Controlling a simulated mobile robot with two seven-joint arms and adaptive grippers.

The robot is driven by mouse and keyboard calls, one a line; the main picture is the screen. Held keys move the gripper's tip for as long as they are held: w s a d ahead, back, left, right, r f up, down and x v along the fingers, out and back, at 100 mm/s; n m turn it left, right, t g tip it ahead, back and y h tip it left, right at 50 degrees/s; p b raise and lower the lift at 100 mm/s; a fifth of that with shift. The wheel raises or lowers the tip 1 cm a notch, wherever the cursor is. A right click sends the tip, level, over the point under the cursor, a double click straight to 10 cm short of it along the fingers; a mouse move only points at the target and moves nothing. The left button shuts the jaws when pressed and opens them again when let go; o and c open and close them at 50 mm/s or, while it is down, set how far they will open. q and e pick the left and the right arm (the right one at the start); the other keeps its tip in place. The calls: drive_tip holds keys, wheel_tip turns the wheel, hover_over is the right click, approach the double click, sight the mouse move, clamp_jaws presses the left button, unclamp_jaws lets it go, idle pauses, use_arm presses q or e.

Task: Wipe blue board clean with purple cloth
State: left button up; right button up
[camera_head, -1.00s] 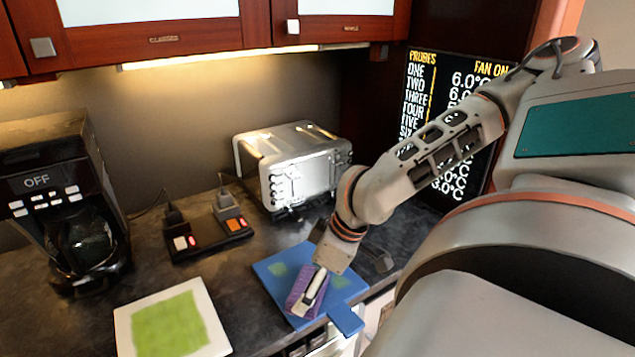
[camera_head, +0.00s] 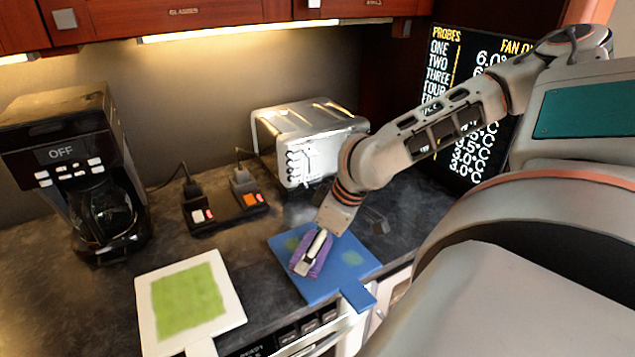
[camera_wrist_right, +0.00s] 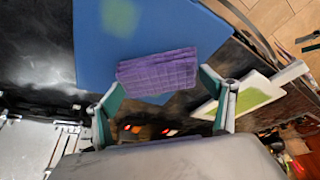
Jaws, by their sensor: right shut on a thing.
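The blue board (camera_head: 322,289) lies flat on the dark counter, its handle toward the front edge. It bears a green stain (camera_head: 353,257) on its right part and another (camera_head: 291,244) on its left part. My right gripper (camera_head: 312,256) is shut on the purple cloth (camera_head: 324,267) and holds it over the left-middle of the board, close to the left stain. The cloth appears to touch the board. In the right wrist view, the cloth (camera_wrist_right: 158,70) sits between the fingers over the blue board (camera_wrist_right: 185,28), with one stain (camera_wrist_right: 119,17) beyond it. My left gripper is not in view.
A white board (camera_head: 232,305) with a large green patch lies to the left. A coffee maker (camera_head: 70,165), a power strip (camera_head: 225,213) with plugs and a silver toaster (camera_head: 310,145) stand behind. A lit readout panel (camera_head: 470,60) is at the back right.

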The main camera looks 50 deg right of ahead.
sight(306, 238)
drive_tip(key=shift+w+d+f, duration=0.1)
drive_tip(key=shift+w+d, duration=0.2)
drive_tip(key=shift+w, duration=0.5)
drive_tip(key=shift+w+d, duration=0.3)
drive_tip(key=shift+w, duration=0.5)
drive_tip(key=shift+w+d, duration=0.2)
drive_tip(key=shift+w, duration=0.65)
drive_tip(key=shift+w+d, duration=0.15)
drive_tip(key=shift+w, duration=0.65)
drive_tip(key=shift+w+d+p, duration=0.2)
drive_tip(key=shift+w, duration=0.5)
drive_tip(key=shift+w+d+p, duration=0.2)
drive_tip(key=shift+w+d, duration=0.05)
drive_tip(key=shift+w, duration=0.4)
drive_tip(key=shift+w+d+p, duration=0.2)
drive_tip(key=shift+w, duration=0.5)
wheel_tip(306, 238, up, 8)
